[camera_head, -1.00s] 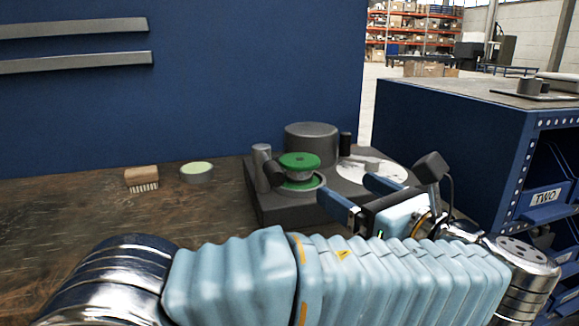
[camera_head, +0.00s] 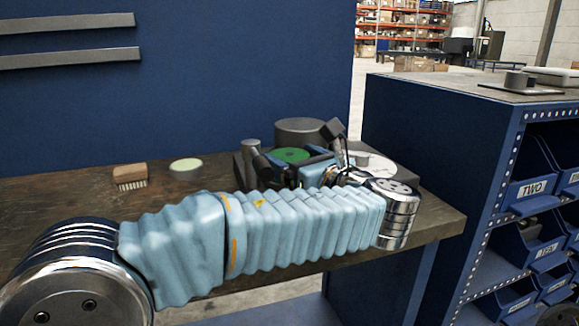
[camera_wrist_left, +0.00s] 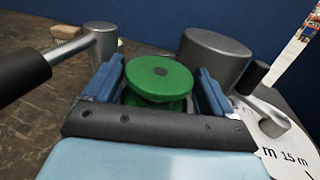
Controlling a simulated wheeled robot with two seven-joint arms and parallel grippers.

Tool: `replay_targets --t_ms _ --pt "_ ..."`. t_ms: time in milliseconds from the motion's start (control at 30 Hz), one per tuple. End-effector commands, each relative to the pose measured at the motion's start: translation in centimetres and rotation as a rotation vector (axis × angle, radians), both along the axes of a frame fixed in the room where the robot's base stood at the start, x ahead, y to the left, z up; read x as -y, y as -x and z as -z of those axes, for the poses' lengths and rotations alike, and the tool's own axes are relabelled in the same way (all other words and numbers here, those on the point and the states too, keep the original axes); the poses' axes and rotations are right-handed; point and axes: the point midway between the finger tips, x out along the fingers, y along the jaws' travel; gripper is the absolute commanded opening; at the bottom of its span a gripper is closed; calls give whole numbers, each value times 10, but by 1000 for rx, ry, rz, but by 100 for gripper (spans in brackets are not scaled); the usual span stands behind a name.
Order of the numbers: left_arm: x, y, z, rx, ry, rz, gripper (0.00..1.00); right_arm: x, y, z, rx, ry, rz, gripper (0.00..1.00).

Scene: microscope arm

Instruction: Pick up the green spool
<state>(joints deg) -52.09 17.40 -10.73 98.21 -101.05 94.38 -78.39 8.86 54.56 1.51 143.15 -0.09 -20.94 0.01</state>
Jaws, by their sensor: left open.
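The green spool (camera_head: 290,155) stands upright on the dark machine (camera_head: 247,172) on the workbench; in the head view my left arm hides its lower part. In the left wrist view the spool's round green top (camera_wrist_left: 160,78) lies between the two blue fingers of my left gripper (camera_wrist_left: 158,90). The gripper is open, with one finger on each side of the spool. Whether the fingers touch it I cannot tell. My right gripper is not in view.
A grey cylinder (camera_head: 303,132) stands just behind the spool, and a post with a dark handle (camera_wrist_left: 100,42) is to its left. A wooden brush (camera_head: 130,175) and a round tin (camera_head: 186,168) lie left on the bench. A blue shelf with bins (camera_head: 420,125) stands right.

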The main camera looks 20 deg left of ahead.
Motion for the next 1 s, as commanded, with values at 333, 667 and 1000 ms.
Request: replay_targets --t_ms 333,667,1000 --pt "1 0 0 0 0 0 48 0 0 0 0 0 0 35" --pt "1 0 -4 1 1 0 46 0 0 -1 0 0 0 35" --pt "8 15 -51 3 1 4 46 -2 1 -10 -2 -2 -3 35"
